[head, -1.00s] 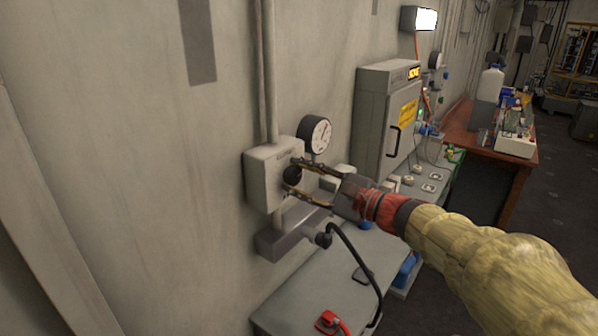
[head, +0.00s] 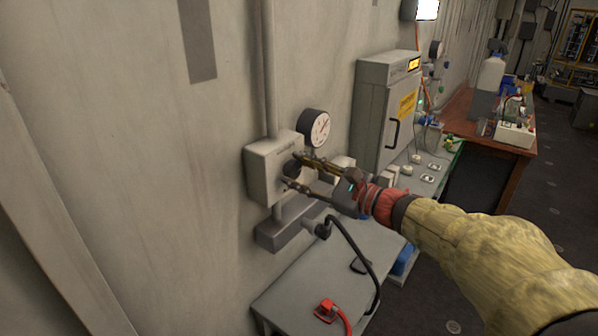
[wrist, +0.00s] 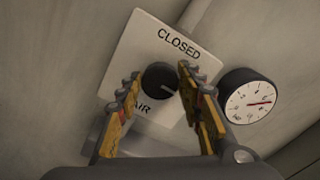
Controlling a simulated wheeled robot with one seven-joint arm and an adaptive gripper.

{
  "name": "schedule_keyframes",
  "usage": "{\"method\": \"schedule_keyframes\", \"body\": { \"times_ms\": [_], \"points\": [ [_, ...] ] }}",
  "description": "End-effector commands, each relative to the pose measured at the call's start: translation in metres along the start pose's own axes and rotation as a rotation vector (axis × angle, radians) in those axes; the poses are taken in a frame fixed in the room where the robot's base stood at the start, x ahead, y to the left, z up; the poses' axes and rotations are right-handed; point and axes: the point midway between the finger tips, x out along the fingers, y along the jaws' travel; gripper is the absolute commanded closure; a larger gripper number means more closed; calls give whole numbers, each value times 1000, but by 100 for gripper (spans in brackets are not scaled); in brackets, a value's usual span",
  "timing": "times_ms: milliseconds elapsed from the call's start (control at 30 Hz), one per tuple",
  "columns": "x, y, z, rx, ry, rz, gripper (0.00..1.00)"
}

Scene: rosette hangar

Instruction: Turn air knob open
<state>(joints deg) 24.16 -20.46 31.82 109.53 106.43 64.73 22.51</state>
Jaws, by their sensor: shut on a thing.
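The air knob (wrist: 158,77) is round and black with a pale pointer mark, on a light box (head: 262,172) fixed to the wall. In the wrist view the box face reads "CLOSED" at the top and "AIR" below, partly covered by a finger. The pointer faces lower right in that view, away from the word "CLOSED". My gripper (head: 294,171) is at the box face, its two yellow-and-dark fingers on either side of the knob. It is shut on the knob, which the fingers partly hide in the head view (head: 292,168).
A round dial gauge (head: 315,127) sits just right of the box. A grey socket block (head: 280,236) with a black cable is below it, above a grey bench (head: 318,275) with a red plug (head: 327,311). A grey cabinet (head: 372,115) stands farther right.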

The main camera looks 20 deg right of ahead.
Motion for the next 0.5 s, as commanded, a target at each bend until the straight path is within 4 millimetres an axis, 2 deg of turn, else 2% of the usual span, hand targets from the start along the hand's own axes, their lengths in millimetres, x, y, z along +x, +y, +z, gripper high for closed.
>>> {"method": "schedule_keyframes", "body": {
  "times_ms": [33,67,367,500],
  "points": [
    [0,1,-2,4,2,2,89],
    [0,1,-2,4,2,2,63],
    [0,1,-1,1,1,1,46],
    [0,0,-1,1,1,1,45]
  ]
}}
